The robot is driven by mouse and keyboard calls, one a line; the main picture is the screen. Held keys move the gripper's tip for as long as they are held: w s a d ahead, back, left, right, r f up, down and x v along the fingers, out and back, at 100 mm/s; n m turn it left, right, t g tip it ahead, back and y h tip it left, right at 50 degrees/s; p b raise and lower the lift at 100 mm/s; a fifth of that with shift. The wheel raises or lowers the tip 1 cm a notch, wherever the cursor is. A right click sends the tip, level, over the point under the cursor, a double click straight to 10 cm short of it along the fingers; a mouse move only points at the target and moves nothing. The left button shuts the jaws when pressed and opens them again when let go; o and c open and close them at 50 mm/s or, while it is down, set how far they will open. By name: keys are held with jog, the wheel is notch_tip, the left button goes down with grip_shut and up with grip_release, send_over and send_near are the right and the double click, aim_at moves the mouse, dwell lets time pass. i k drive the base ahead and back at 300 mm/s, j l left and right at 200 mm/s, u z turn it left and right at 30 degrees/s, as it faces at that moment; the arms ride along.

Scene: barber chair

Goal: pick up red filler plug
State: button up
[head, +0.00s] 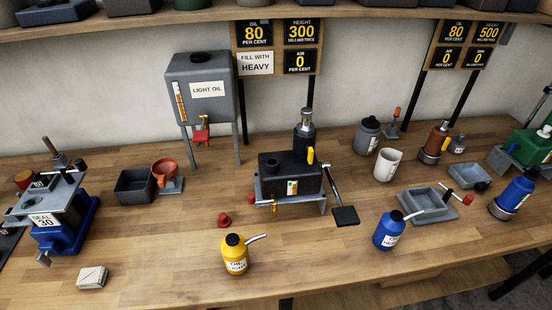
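A small red plug (224,219), which looks like the red filler plug, lies on the wooden bench left of the black pump unit (290,175). It stands apart from the things around it, with bare wood on all sides. The pump unit sits on a grey metal base and has a dark opening on its top left. My gripper is not in view.
A yellow oil can (236,256) stands in front of the plug. A grey light oil tank (204,88) on legs stands behind it. A grey tray (135,186) and orange funnel (165,168) are back left. A blue oil can (388,232) is on the right. Bare wood lies left of the plug.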

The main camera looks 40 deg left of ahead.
aim_at(224, 222)
jog(key=u, duration=1.75)
